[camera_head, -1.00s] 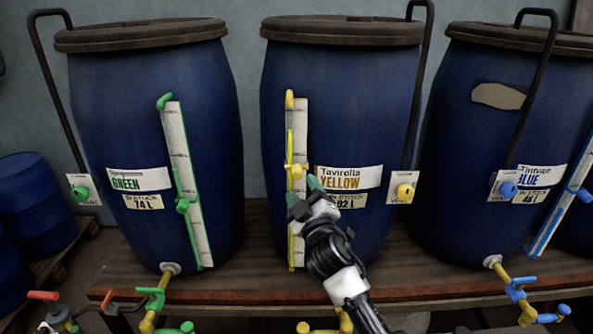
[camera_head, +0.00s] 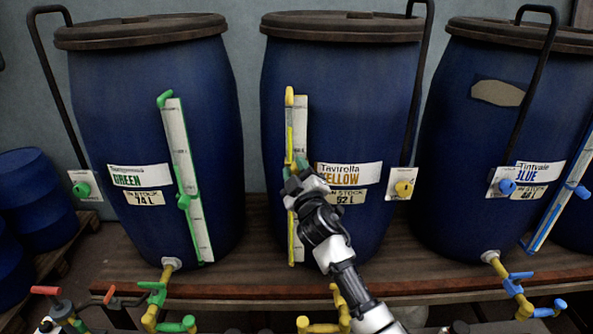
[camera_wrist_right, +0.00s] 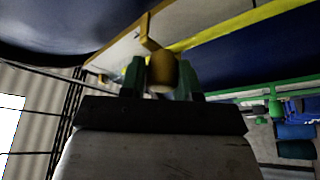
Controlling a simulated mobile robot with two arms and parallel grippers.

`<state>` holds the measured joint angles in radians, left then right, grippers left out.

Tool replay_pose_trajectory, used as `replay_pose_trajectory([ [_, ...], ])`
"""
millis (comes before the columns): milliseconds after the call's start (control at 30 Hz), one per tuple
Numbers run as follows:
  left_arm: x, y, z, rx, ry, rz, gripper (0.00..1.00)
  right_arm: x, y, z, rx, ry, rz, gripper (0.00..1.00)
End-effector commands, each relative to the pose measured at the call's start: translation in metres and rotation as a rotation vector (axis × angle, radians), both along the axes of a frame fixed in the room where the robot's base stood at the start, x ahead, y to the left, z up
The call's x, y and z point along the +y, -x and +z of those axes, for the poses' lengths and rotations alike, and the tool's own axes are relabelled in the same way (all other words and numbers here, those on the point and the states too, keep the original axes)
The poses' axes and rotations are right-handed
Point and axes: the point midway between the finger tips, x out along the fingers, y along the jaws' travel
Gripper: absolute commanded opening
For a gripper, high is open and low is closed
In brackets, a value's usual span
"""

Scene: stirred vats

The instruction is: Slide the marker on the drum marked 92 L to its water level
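The drum marked 92 L (camera_head: 345,95) is the middle blue one, with a YELLOW label. A pale scale strip with a yellow gauge tube (camera_head: 290,135) runs up its front. The yellow marker (camera_head: 302,162) sits on this gauge about halfway up, partly hidden by my gripper. My right gripper (camera_head: 293,179) is at the marker. In the wrist view the marker's rounded yellow knob (camera_wrist_right: 162,72) fills the gap between the two green fingertips, which look shut on it. The water level in the tube is too small to tell. My left gripper is not in view.
A drum labelled GREEN (camera_head: 150,90) stands to the left and one labelled BLUE (camera_head: 490,130) to the right, each with its own gauge. Valves and pipes line the front below the wooden shelf (camera_head: 250,285). A yellow vent knob (camera_head: 404,188) is right of the middle label.

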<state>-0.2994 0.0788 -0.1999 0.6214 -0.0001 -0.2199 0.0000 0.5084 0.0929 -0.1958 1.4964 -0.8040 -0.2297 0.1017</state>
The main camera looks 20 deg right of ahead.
Motion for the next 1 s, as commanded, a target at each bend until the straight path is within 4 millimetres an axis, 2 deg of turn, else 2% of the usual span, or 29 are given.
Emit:
replay_pose_trajectory([
  [33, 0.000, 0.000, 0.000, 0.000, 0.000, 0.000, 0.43, 0.000, 0.000, -0.001, 0.001, -0.002, 0.001, 0.08],
  [100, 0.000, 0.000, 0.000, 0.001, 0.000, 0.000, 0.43, 0.000, 0.000, -0.001, 0.001, -0.002, 0.001, 0.00],
  [267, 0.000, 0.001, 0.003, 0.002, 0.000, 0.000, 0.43, 0.000, 0.000, 0.002, 0.001, -0.004, 0.002, 0.00],
  [700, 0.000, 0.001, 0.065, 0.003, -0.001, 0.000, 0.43, 0.001, 0.000, 0.080, 0.000, -0.006, 0.003, 0.00],
  [833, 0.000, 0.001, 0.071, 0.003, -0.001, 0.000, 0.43, 0.001, 0.000, 0.089, 0.000, -0.006, 0.003, 0.00],
  [1000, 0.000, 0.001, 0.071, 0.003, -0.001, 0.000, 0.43, 0.001, 0.000, 0.089, 0.000, -0.006, 0.003, 0.00],
])
